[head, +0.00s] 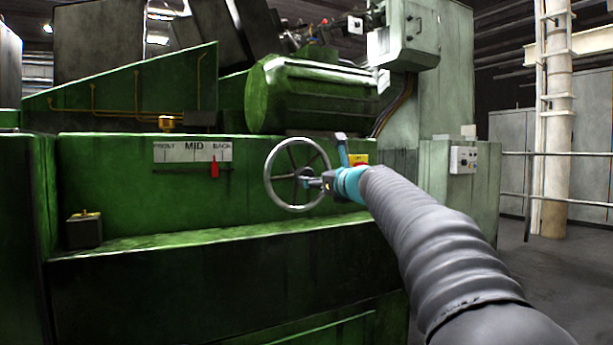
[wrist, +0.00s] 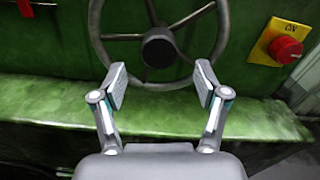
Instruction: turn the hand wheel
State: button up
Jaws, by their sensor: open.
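The hand wheel (head: 270,180) is a grey metal ring with spokes and a dark hub, mounted on the front of the green machine. It also shows at the top of the wrist view (wrist: 98,40), with its upper rim cut off. My gripper (head: 315,182) is in front of the wheel, on its right side in the head view. In the wrist view my gripper (wrist: 160,85) is open, with its two fingers apart and nothing between them. The fingertips appear just below the hub, near the lower rim. I cannot tell whether they touch the wheel.
A scale plate marked FRONT, MID, BACK (head: 192,150) has a red pointer (head: 215,168) under its BACK end. A red button on a yellow plate (wrist: 286,48) is right of the wheel. A green ledge (wrist: 50,112) runs below. A small box (head: 84,230) sits on the ledge.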

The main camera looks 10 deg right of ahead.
aim_at(300, 175)
jog(key=shift+p+x, duration=0.5)
jog(key=shift+x, duration=2.4)
grip_shut()
